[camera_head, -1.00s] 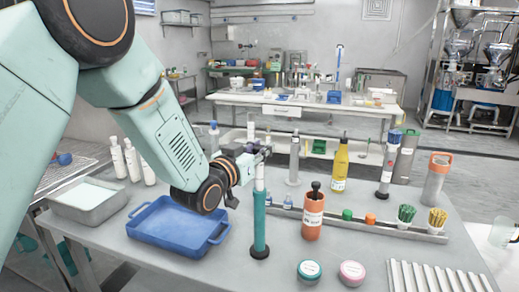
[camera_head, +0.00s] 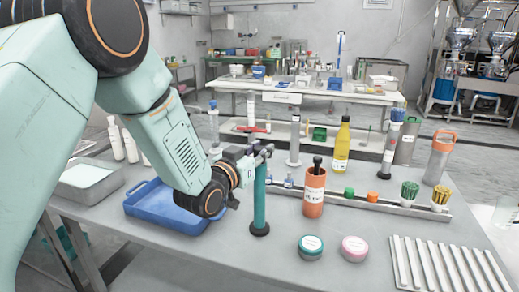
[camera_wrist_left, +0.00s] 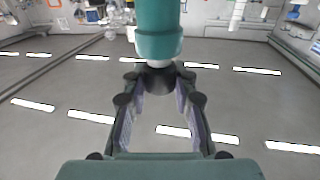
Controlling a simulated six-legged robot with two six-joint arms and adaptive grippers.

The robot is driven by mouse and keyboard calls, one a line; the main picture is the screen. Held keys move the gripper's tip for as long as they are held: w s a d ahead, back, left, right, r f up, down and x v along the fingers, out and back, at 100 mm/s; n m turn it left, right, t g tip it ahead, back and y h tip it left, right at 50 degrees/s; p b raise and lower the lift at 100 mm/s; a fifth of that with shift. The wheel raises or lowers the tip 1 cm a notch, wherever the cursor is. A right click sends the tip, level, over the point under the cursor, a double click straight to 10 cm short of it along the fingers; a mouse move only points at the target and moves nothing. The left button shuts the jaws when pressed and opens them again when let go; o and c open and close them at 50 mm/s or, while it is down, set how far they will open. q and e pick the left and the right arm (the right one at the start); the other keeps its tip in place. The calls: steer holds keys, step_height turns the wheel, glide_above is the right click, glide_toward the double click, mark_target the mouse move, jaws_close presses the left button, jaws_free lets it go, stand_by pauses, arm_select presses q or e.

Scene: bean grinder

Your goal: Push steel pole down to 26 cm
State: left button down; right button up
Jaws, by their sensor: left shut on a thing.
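The pole stands upright on a round black foot on the near table. Its lower part is a teal tube (camera_head: 260,200), which also shows in the left wrist view (camera_wrist_left: 160,30). In the head view no pale steel is clearly visible above the tube. In the wrist view a short pale length of the steel pole (camera_wrist_left: 160,63) shows between the tube and my fingers. My left gripper (camera_head: 264,151) is at the pole's top, just above the tube, its fingers closed around the pole's end (camera_wrist_left: 160,76). My right gripper is out of view.
A blue tray (camera_head: 150,203) lies left of the pole, below my arm. An orange container (camera_head: 314,195) stands to the right, with two round tins (camera_head: 311,247) in front and a ridged white rack (camera_head: 445,262) at the front right. A yellow bottle (camera_head: 342,148) stands behind.

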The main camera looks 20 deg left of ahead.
arm_select(q)
steer(key=c, duration=1.5)
jaws_free()
steer(key=shift+f, duration=0.3)
steer(key=o, duration=0.5)
steer(key=shift+w, duration=0.15)
steer(key=shift+r, duration=0.1)
steer(key=shift+s, duration=0.2)
steer(key=v, duration=1.2)
